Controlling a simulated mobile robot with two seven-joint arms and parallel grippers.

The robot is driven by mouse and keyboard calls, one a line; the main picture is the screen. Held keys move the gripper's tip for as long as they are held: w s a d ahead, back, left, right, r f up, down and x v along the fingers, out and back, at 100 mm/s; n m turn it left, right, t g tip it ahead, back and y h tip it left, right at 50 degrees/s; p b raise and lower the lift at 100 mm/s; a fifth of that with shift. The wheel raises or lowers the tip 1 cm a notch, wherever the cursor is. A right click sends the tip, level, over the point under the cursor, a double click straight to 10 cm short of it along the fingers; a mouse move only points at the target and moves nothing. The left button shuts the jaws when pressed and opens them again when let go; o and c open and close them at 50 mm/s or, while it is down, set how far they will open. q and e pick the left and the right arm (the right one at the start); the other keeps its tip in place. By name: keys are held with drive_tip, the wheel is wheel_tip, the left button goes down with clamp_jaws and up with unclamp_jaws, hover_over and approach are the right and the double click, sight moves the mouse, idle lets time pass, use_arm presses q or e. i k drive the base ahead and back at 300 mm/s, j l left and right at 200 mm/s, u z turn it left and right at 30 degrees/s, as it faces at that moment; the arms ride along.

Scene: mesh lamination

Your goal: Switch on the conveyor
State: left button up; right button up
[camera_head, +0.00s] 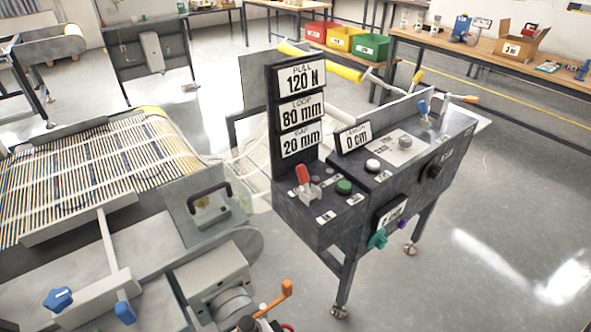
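The conveyor (70,267) is at the left, with a mesh of pale and dark strips (95,175) on it. A dark control console (318,225) stands right of it on legs. On the console's near left part are a red-handled lever (303,174), tilted up, and a green button (344,187). A white button (372,165), a grey knob (405,142) and a black knob (436,170) sit farther right. I cannot tell which control is the conveyor switch; its small labels are unreadable. Neither of my grippers is in view.
Signs on the console's post (285,110) read PULL 120 N, LOOP 80 mm and GAP 20 mm; another sign (356,135) reads 0 cm. A grey motor housing (212,280) and orange-handled lever (278,298) are at bottom centre. Floor right of the console is clear.

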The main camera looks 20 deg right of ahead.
sight(302, 172)
drive_tip(key=l+u, duration=0.25)
drive_tip(key=u, duration=0.25)
drive_tip(key=l+u, duration=0.25)
drive_tip(key=u, duration=0.25)
drive_tip(key=l+u, duration=0.2)
drive_tip(key=u, duration=0.3)
drive_tip(key=k+l+u, duration=0.2)
drive_tip(key=l, duration=0.35)
drive_tip(key=k+l+u, duration=0.25)
drive_tip(key=k+l, duration=0.2)
drive_tip(key=k+l+u, duration=0.2)
drive_tip(key=k+l, duration=0.15)
drive_tip(key=l, duration=0.2)
drive_tip(key=k+l, duration=0.75)
drive_tip(key=l+u, duration=0.05)
drive_tip(key=l, duration=0.1)
